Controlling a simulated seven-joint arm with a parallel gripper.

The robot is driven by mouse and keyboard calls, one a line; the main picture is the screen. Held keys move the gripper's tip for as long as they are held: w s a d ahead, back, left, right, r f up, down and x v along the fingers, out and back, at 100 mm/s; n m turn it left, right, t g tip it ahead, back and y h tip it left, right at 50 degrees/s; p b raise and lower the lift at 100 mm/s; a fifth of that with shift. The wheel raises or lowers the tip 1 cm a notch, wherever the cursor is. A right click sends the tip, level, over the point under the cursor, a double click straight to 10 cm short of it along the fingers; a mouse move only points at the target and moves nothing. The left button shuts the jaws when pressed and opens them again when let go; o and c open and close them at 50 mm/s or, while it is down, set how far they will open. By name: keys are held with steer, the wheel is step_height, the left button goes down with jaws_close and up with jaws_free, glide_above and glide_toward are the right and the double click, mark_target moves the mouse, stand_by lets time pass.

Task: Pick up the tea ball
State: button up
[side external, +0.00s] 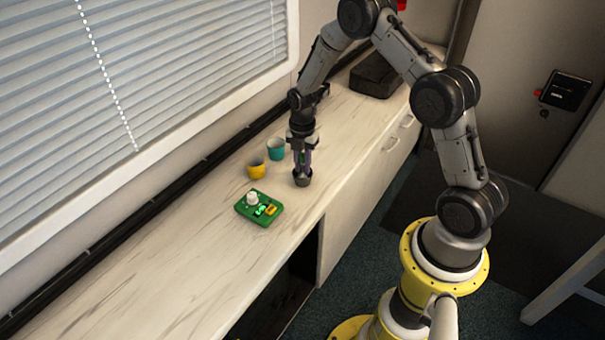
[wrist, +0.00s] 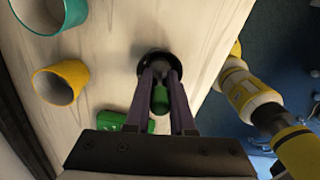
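A dark, round, cup-like object (side external: 302,179) stands on the counter; it also shows in the wrist view (wrist: 153,58). A green piece with a greyish end (wrist: 159,97) rises from it. This may be the tea ball's handle, but I cannot tell for sure. My gripper (side external: 302,169) points straight down over the dark object. In the wrist view my gripper's two purple fingers (wrist: 161,74) stand apart on either side of the green piece, with a visible gap around it. The fingertips are at the dark object's opening, and their contact is hidden.
A yellow cup (side external: 256,170) and a teal cup (side external: 276,150) stand left of my gripper. A green box with a white knob (side external: 259,208) lies nearer the front. A black case (side external: 374,76) sits at the back. The counter's left foreground is clear.

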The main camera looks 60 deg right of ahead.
jaws_close()
steer(key=shift+r, duration=0.15)
